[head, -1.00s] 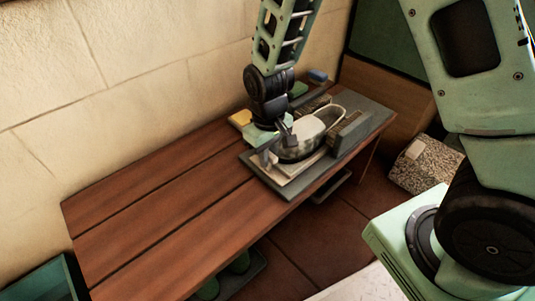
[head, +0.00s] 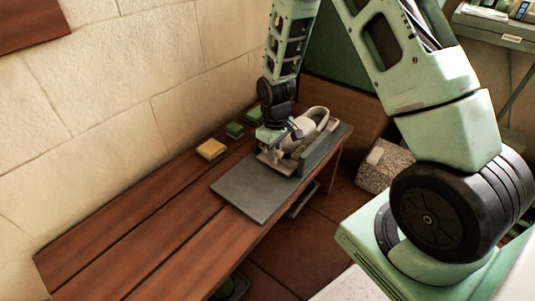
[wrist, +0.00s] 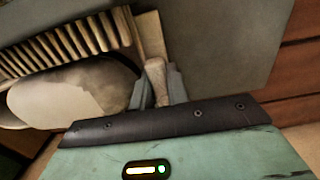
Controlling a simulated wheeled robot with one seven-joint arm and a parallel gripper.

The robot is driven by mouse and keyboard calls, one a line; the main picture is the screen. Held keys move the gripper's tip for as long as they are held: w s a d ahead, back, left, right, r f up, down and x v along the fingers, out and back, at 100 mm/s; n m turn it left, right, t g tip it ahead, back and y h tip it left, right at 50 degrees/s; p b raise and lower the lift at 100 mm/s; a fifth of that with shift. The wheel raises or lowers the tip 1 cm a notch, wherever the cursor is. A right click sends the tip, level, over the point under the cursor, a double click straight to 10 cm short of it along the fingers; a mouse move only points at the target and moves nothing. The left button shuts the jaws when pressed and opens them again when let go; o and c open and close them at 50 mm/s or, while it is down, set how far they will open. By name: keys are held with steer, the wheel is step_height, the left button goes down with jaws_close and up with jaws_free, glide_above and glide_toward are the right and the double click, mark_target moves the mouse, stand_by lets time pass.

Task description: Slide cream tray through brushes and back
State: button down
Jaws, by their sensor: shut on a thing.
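The cream tray (head: 268,158) lies on a grey base plate (head: 250,190), among the brushes, with a grey and white shoe (head: 308,132) on it. A strip of the tray (wrist: 150,32) also shows in the wrist view. My gripper (head: 277,150) is at the tray's near left end; in the wrist view (wrist: 157,88) its fingers are shut on the tray's upright cream handle (wrist: 155,72). A brush with tan bristles (wrist: 70,42) runs along the shoe (wrist: 70,92). The right brush's grey block (head: 320,150) stands beside it; my arm and the shoe hide much of the other.
A yellow sponge (head: 210,149) and green blocks (head: 235,130) lie on the wooden bench (head: 130,225) by the wall. The front of the base plate and the bench's left part are clear. A speckled box (head: 380,165) stands on the floor at right.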

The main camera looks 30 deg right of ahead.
steer(key=shift+w+d, duration=0.15)
steer(key=shift+d, duration=0.2)
steer(key=c, duration=1.6)
jaws_free()
steer(key=shift+c, duration=0.2)
steer(key=shift+r, duration=0.6)
step_height(320, 180, up, 16)
steer(key=p, duration=0.5)
steer(key=shift+r+p, duration=0.15)
steer(key=shift+p, duration=0.2)
